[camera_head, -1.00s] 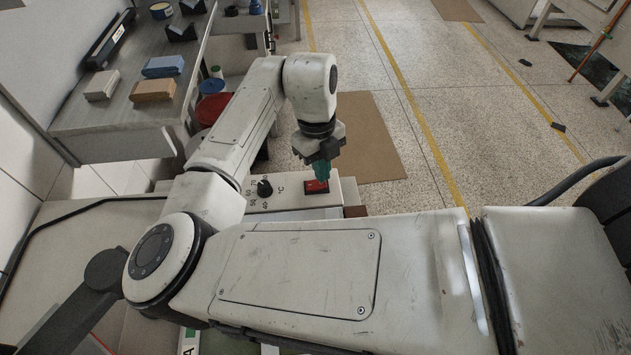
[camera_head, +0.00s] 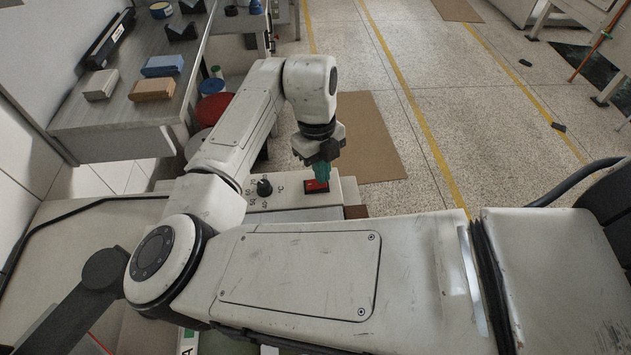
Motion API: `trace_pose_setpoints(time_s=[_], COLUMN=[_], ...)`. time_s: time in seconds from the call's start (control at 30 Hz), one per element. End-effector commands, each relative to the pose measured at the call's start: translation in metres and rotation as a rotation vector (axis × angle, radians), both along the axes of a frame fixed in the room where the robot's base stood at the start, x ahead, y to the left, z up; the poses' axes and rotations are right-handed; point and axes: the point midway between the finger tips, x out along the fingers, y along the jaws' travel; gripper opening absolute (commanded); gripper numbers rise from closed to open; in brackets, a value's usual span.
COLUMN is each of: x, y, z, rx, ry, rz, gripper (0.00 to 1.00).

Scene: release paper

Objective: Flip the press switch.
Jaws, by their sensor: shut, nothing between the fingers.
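The press switch (camera_head: 316,187) is a red rocker in a dark frame on a pale control panel (camera_head: 286,203). My gripper (camera_head: 321,179) points down with its green fingertips shut and empty. The fingertips are right at the switch and overlap its upper edge in the picture. I cannot tell whether they touch it. The lower part of the red rocker shows; its upper part is hidden behind the fingertips.
A black dial (camera_head: 264,187) with printed numbers sits on the panel left of the switch. A grey workbench (camera_head: 125,120) with several blocks stands at upper left. A brown mat (camera_head: 370,140) lies on the open floor behind.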

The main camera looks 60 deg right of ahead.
Motion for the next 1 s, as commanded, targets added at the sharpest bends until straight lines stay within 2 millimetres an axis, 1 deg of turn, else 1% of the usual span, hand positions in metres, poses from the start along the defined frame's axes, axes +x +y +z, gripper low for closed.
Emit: trace_pose_setpoints(time_s=[0.8,1.0], x=[0.000,0.000], y=[0.000,0.000], z=[-0.012,-0.007], rx=[0.000,0.001], ry=[0.000,0.000], rz=[0.000,0.001], gripper=[0.00,0.00])
